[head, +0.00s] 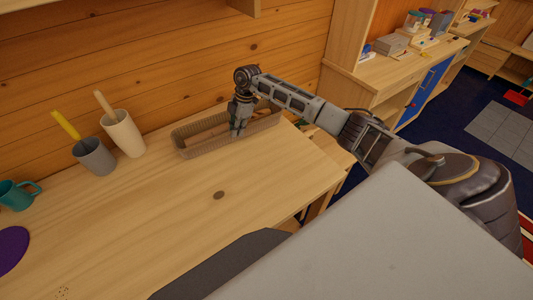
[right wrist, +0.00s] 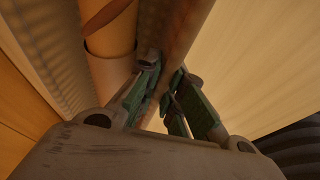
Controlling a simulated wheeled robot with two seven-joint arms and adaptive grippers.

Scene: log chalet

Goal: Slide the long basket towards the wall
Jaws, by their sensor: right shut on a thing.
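The long basket (head: 191,149) is a narrow woven tray on the wooden table, lying lengthwise near the log wall, with wooden rolling-pin-like contents in it. My right gripper (head: 238,132) points down at the basket's near long side, around its middle. In the right wrist view the gripper's green-padded fingers (right wrist: 168,98) straddle the basket's rim (right wrist: 186,35), shut on it. A brown cylindrical thing (right wrist: 108,45) lies inside the basket beside one finger. The left gripper is not in view.
A grey cup (head: 96,158) with a yellow stick and a cream cup (head: 125,136) with a wooden stick stand left of the basket. A teal mug (head: 17,194) and purple disc (head: 10,248) are at the far left. The table's front middle is clear.

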